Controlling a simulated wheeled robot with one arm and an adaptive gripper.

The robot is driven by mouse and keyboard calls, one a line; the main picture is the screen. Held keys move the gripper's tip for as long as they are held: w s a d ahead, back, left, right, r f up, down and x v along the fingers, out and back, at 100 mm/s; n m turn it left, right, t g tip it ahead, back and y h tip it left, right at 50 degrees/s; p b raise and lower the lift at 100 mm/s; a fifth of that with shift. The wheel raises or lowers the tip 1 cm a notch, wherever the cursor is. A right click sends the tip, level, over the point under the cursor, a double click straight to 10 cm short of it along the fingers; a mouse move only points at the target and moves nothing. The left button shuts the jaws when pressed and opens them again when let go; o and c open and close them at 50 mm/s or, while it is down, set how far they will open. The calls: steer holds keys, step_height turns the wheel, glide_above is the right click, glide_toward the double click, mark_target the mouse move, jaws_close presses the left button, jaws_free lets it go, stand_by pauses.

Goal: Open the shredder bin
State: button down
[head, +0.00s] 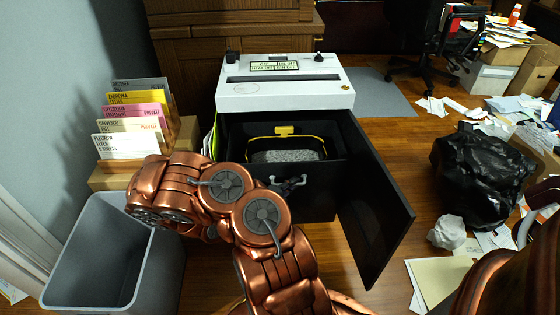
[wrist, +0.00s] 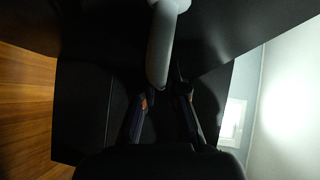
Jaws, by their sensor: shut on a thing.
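The shredder (head: 285,92) has a white top and a dark cabinet, with a black door (head: 375,205) swung open on the right. Its black bin (head: 318,185) stands drawn out at the front, open on top, with grey shreds (head: 285,156) and a yellow-edged liner inside. My gripper (head: 287,184) is at the bin's front face, shut on the grey handle; my copper arm reaches it from the lower left. In the wrist view the pale grey handle (wrist: 163,45) runs down to my two fingers (wrist: 163,112). The exact contact is dark and partly hidden.
A grey waste bin (head: 85,255) and a file rack (head: 130,145) stand on the left. A black bag (head: 482,175) and scattered papers (head: 440,275) lie on the right. Some wooden floor is bare between the door and the bag.

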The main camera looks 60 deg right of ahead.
steer(key=s+a+p, duration=0.5)
steer(key=a, duration=0.1)
steer(key=shift+a+f, duration=0.15)
steer(key=shift+a, duration=0.25)
steer(key=c, duration=0.5)
jaws_free()
steer(key=shift+s+d, duration=0.1)
stand_by(0.3)
steer(key=a+p, duration=0.1)
steer(key=a, duration=0.1)
steer(key=a+p, duration=0.2)
steer(key=a+r+p, duration=0.1)
steer(key=a+p, duration=0.1)
steer(key=shift+w, duration=0.35)
stand_by(0.4)
steer(key=shift+d, duration=0.1)
stand_by(0.4)
